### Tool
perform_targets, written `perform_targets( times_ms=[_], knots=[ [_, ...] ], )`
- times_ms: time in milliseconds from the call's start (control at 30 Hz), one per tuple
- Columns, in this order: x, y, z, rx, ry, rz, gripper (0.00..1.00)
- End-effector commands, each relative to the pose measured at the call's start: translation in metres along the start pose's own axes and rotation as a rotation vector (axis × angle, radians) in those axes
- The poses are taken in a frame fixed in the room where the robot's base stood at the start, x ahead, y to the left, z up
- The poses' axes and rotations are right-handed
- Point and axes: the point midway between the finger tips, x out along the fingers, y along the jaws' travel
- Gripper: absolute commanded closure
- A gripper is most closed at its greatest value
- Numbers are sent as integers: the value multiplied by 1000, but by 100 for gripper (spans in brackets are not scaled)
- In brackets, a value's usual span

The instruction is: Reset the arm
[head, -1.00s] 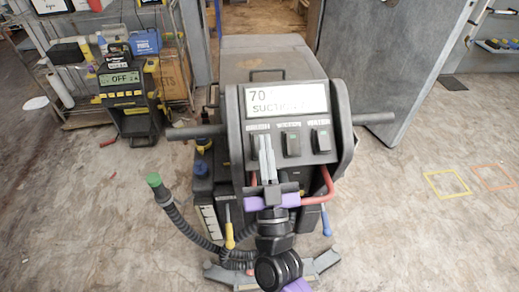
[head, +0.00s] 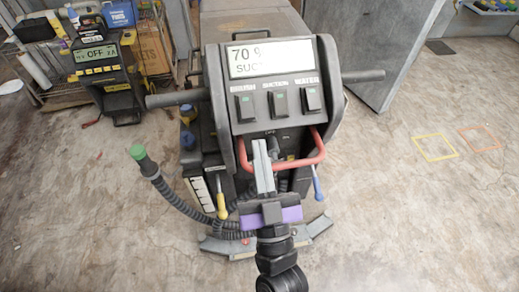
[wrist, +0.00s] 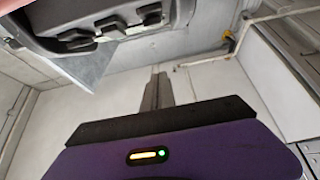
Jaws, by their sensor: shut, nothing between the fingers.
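My gripper (head: 263,167) is shut and empty in the head view, its grey fingers pointing up in front of the floor machine's console. In the wrist view, the shut fingers (wrist: 157,92) rise above the purple gripper body (wrist: 175,150). The floor machine (head: 272,95) has a display reading 70 and three switches labelled brush, suction and water. Its red handle (head: 310,155) lies behind and beside my fingers; I cannot tell if they touch it. In the wrist view, the console's underside (wrist: 100,22) shows at the upper left.
A green-capped hose (head: 140,155) curves at the machine's left, with a yellow-handled lever (head: 222,205) near it. A charger reading OFF (head: 100,65) stands by a shelf at left. A grey panel (head: 375,45) stands behind right. The floor at right is clear, with taped squares (head: 436,147).

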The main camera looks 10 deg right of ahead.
Motion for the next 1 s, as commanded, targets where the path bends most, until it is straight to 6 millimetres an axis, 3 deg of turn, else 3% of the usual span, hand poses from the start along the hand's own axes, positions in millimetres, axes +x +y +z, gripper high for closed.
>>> perform_targets(
  times_ms=[400,500,767,1000],
  knots=[
    [0,-2,2,41,-10,-9,100],
    [4,5,-6,90,-16,-15,100],
    [-51,40,-8,160,-166,27,100],
    [-133,78,-16,166,-375,65,100]
  ],
)
